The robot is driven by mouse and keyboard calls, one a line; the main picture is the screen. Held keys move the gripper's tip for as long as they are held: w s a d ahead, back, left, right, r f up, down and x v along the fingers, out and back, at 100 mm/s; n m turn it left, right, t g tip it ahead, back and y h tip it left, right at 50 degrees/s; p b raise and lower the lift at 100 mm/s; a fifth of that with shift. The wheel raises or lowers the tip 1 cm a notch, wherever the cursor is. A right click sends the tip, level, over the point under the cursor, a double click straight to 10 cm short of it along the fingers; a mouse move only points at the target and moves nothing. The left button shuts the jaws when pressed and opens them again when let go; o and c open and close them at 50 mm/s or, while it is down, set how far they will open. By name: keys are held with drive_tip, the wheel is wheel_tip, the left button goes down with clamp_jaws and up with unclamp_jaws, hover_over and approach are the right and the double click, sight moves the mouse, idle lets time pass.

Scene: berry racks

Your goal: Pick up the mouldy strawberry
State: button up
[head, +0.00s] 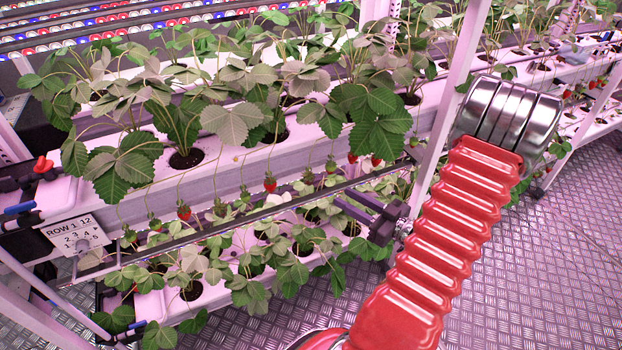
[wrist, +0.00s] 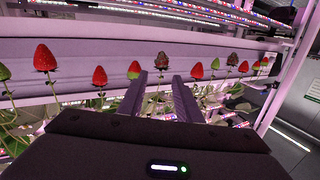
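In the wrist view, a dull brown-grey strawberry (wrist: 162,61) with a mottled skin hangs just beyond the gap between my fingertips. A second dark, dull strawberry (wrist: 233,60) hangs further right; I cannot tell for sure how their mould compares. My gripper (wrist: 158,77) is open and empty, one finger on each side of the first dark berry's line. In the head view, my gripper (head: 352,203) is at the front of the rack, pointing left, below the hanging fruit. I cannot pick out the mouldy berry there.
Red strawberries (wrist: 45,58) and (wrist: 197,70) hang close on both sides in the wrist view. The white planting trough (head: 240,165) stands behind the fruit in the head view. A thin rail (head: 320,190) and an upright post (head: 450,90) are near my gripper.

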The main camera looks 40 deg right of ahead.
drive_tip(key=shift+a+r, duration=0.25)
drive_tip(key=shift+r, duration=0.3)
drive_tip(key=shift+w, duration=0.1)
approach(309, 174)
drive_tip(key=shift+w+a+f, duration=0.15)
drive_tip(key=shift+w, duration=0.65)
drive_tip(key=shift+w+a+f, duration=0.1)
drive_tip(key=shift+w+f, duration=0.05)
drive_tip(key=shift+w, duration=0.7)
drive_tip(key=shift+w+a+f, duration=0.15)
drive_tip(key=shift+w, duration=0.65)
drive_tip(key=shift+w+a, duration=0.1)
drive_tip(key=shift+w, duration=1.15)
drive_tip(key=shift+w+a, duration=0.15)
drive_tip(key=shift+w, duration=1.15)
drive_tip(key=shift+c, duration=0.5)
drive_tip(key=c, duration=0.3)
